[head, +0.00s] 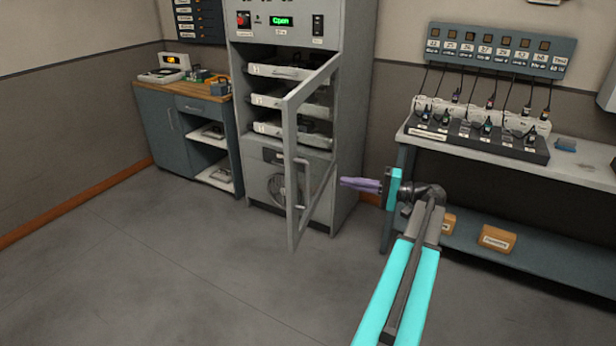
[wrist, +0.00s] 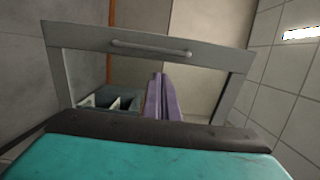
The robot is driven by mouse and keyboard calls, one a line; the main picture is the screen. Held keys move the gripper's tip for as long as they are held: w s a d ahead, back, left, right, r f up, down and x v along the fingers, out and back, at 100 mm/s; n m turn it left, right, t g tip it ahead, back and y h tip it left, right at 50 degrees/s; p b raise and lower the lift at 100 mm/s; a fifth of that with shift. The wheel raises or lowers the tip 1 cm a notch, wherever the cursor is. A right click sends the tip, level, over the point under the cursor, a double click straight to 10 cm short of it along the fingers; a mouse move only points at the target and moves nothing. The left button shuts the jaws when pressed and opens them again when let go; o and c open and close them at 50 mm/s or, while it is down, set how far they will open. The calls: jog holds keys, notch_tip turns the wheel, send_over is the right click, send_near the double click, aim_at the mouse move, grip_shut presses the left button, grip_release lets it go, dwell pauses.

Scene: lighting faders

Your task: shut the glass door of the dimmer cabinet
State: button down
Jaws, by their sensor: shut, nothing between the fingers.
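The dimmer cabinet (head: 353,120) is a tall grey unit against the back wall. Its glass door (head: 291,150) stands wide open, hinged on the cabinet's right side, with its free edge out toward me. A bar handle (head: 301,188) runs along that free edge. In the wrist view the door frame (wrist: 90,38) and handle (wrist: 150,48) cross the upper part. My gripper (head: 343,182) is shut and empty, its purple fingers pointing left, just right of the door. The fingers (wrist: 158,80) also show in the wrist view. I cannot tell whether they touch the door.
The cabinet display (head: 284,21) reads "Open" in green. Several dimmer trays (head: 275,71) sit inside. A blue-grey side cabinet (head: 170,130) stands to the left. A bench (head: 590,165) with a fader console (head: 480,138) stands to the right. The floor (head: 150,270) in front is clear.

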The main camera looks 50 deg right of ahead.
dwell(0.4)
jog(key=p+x, duration=0.2)
jog(key=x, duration=1.1)
jog(key=shift+w, duration=0.4)
jog(key=shift+a, duration=0.15)
